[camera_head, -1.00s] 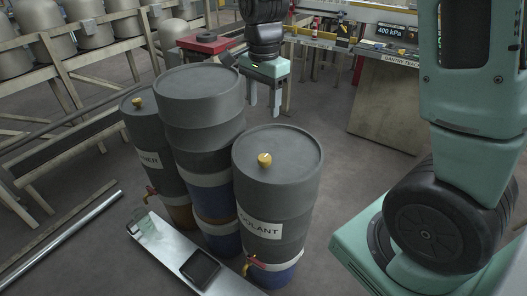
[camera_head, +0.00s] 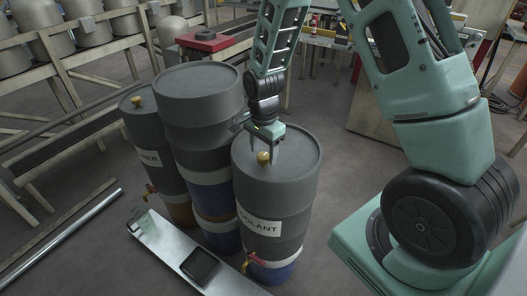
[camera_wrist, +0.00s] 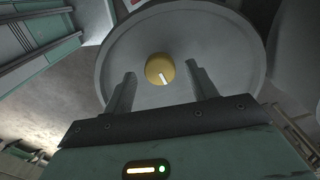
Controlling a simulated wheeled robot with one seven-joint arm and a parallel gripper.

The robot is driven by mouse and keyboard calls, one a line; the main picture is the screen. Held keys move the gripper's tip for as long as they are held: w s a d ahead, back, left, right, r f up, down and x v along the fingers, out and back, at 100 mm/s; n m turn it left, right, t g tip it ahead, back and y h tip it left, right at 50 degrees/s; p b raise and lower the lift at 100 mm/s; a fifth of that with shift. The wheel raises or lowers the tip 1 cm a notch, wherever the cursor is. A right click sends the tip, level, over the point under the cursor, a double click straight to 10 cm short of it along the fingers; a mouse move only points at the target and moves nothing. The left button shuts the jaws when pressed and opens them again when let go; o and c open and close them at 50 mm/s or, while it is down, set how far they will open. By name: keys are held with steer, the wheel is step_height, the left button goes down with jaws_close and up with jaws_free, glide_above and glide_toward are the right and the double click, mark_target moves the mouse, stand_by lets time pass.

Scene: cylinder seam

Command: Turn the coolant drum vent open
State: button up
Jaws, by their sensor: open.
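The coolant drum (camera_head: 290,190) is a grey drum with a blue lower band and a white label reading partly "OOLANT". Its vent (camera_head: 263,158) is a small brass knob on the lid. In the wrist view the vent (camera_wrist: 160,69) shows a white mark pointing down and slightly right. My gripper (camera_head: 266,152) points down over the lid at the vent. In the wrist view the open fingers (camera_wrist: 163,85) appear to either side of the vent, nearer the camera than it. I cannot tell how far above the lid the fingertips are.
A taller grey drum (camera_head: 199,115) and another drum labelled partly "NER" (camera_head: 148,150) stand close on the left. A red tap (camera_head: 255,259) sticks out low on the coolant drum.

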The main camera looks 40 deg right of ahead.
steer(key=shift+f, duration=0.5)
steer(key=c, duration=1)
